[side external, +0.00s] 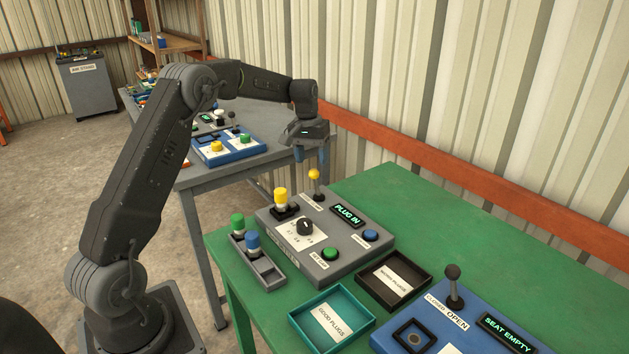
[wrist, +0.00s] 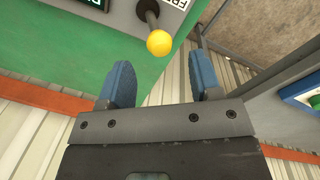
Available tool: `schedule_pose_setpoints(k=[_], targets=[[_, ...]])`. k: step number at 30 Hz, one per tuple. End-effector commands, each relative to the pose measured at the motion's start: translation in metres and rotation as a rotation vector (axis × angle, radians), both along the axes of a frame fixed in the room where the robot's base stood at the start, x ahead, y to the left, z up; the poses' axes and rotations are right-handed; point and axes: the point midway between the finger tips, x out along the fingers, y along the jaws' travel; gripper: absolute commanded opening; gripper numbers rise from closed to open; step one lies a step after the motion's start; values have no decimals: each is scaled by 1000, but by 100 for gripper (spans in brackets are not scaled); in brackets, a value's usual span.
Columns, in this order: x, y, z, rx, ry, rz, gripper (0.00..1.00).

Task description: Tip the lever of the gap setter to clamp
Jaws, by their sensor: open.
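The gap setter (side external: 272,222) is a grey box at the left end of the green table, with a lit "PLUG IN" display. Its lever (side external: 315,180) has a yellow ball and stands roughly upright at the back edge. The label beside it is too small to read. A yellow-capped plug (side external: 281,198) stands in its socket. My gripper (side external: 310,155) is open and empty, pointing down just above the lever. In the wrist view, the yellow ball (wrist: 158,42) lies beyond and between the blue fingertips of my gripper (wrist: 160,80), without visible contact.
The gap setter also carries a black dial (side external: 304,227), a green button (side external: 330,254) and a blue button (side external: 370,235). A rack (side external: 262,268) holds green and blue plugs. A teal tray (side external: 352,341), a black tray (side external: 372,292) and a blue lever station (side external: 482,311) stand nearby.

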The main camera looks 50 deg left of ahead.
Motion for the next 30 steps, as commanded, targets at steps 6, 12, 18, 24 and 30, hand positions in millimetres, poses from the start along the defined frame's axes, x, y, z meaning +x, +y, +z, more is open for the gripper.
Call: schedule_pose_setpoints(k=[6, 12, 18, 24, 30], targets=[[2, -4, -44, -1, 3, -1, 58], [4, -6, -68, 0, 0, -1, 58], [4, -7, -75, 1, -2, -1, 58], [4, -7, -75, 1, -2, -1, 58], [4, -7, -75, 2, -1, -1, 40]])
